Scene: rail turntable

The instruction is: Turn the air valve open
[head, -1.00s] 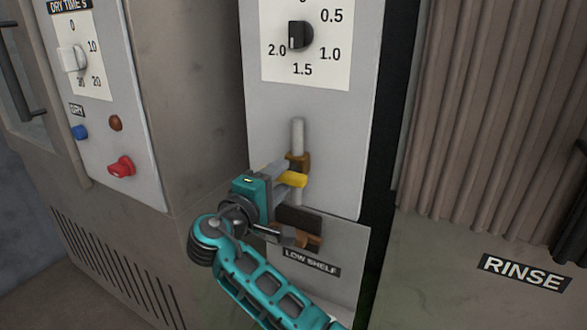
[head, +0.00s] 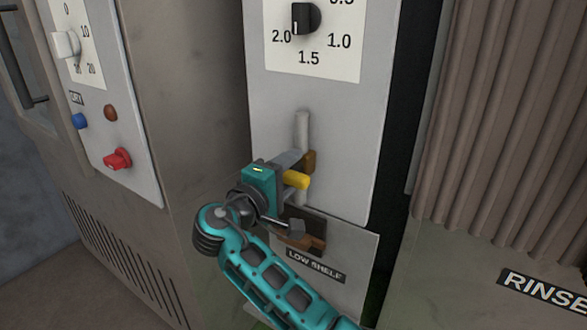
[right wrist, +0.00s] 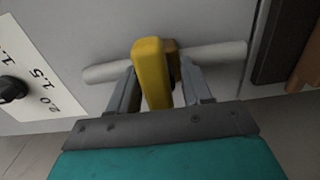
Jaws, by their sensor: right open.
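The air valve has a yellow handle (head: 297,180) and a brass-coloured body (head: 309,160) on an upright grey pipe (head: 303,130), on the front of the light grey panel. My right gripper (head: 290,172) is at the valve, its fingers open. In the right wrist view the yellow handle (right wrist: 152,75) stands between the two fingers (right wrist: 160,90), crossing the pipe (right wrist: 215,62). Gaps show between handle and fingers there; contact farther in is hidden. The gripper hides part of the valve in the head view. My left gripper is out of view.
Below the valve, a dark and brown block (head: 308,228) sits close to my right wrist, above the LOW SHELF label (head: 315,266). A black dial knob (head: 304,18) is above. A panel with a red knob (head: 117,159) is left; a ribbed curtain (head: 490,120) is right.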

